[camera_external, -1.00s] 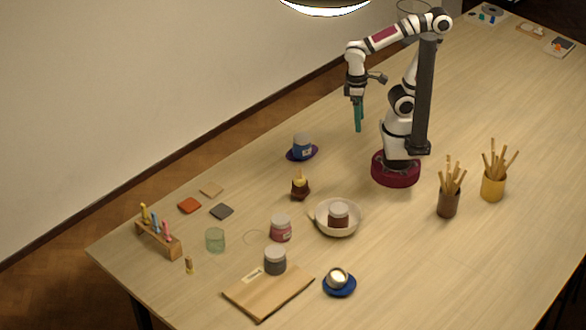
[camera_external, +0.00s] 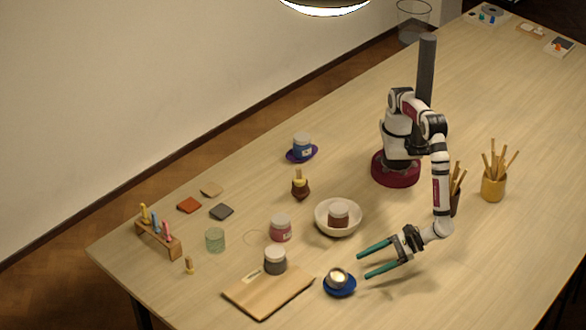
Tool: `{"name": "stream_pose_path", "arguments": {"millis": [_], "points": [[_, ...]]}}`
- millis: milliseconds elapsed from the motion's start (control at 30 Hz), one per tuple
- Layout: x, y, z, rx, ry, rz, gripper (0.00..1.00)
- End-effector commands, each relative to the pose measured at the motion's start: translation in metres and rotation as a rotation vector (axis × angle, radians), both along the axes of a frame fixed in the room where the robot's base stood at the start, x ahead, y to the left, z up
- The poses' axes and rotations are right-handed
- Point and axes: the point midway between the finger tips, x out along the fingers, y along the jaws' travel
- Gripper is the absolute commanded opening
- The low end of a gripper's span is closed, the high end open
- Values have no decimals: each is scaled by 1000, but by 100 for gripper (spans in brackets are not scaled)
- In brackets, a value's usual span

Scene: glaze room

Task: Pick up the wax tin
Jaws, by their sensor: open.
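A small round tin with a pale, bright top, which looks like the wax tin (camera_external: 337,277), sits on a blue saucer (camera_external: 341,292) near the table's front edge. My gripper (camera_external: 362,266) is open and empty, with its two long teal fingers roughly level and pointing left. Its fingertips are just right of the tin and apart from it in the picture. I cannot tell their exact height over the table.
A wooden board (camera_external: 268,293) lies left of the saucer, with a grey-labelled jar (camera_external: 275,262) at its back edge. Brush pots, including a yellow one (camera_external: 493,189), stand right. The table's front right is clear.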

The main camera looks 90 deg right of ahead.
Motion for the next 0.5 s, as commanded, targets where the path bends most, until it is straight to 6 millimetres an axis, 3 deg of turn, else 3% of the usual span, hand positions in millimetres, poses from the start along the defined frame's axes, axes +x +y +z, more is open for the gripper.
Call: {"name": "stream_pose_path", "arguments": {"millis": [400, 500], "points": [[66, 12, -28, 0, 2, -4, 78], [74, 13, -31, 1, 2, -3, 78]]}}
